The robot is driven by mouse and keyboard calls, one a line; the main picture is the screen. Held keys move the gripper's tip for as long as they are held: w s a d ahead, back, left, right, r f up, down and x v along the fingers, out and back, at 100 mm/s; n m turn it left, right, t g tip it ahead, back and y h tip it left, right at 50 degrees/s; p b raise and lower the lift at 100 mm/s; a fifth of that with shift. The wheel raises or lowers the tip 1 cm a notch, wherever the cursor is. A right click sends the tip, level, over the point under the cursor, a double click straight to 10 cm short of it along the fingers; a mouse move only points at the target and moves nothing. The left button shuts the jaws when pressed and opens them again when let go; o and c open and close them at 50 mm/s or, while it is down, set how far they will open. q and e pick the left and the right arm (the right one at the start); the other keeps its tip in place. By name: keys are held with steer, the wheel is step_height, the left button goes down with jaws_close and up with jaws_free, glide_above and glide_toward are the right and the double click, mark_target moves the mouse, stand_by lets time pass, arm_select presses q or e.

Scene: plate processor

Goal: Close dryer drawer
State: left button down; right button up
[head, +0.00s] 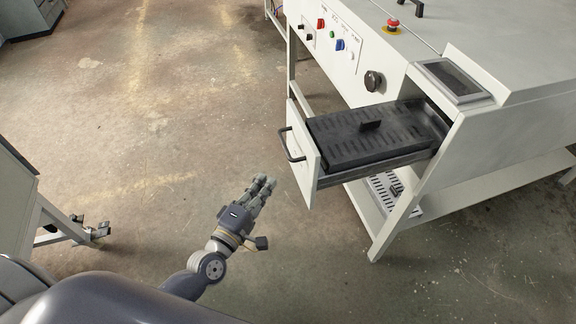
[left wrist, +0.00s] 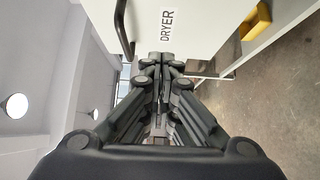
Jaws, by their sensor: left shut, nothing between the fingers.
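The dryer drawer (head: 304,150) is pulled out of the white machine in the head view. It has a white front panel with a black handle and holds a black slotted tray (head: 375,135). My left gripper (head: 265,183) is shut and empty, in front of the drawer front and to its left in the picture, apart from it. In the left wrist view the shut fingers (left wrist: 162,65) point at the white drawer front (left wrist: 195,30), which bears the word DRYER. The black handle (left wrist: 122,28) shows to their left. My right gripper is not in view.
The white machine (head: 490,135) carries knobs, buttons and a red emergency stop (head: 392,26) on top. A lower shelf (head: 410,208) holds a slotted piece beneath the drawer. Another bench (head: 20,205) stands at the left edge. Open concrete floor lies between.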

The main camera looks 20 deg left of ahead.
arm_select(q)
steer(key=w+d, duration=0.1)
steer(key=w, duration=0.1)
steer(key=w+d+p, duration=0.1)
steer(key=w+d, duration=0.1)
steer(key=w+d+p, duration=0.1)
steer(key=w, duration=0.2)
steer(key=shift+d, duration=0.15)
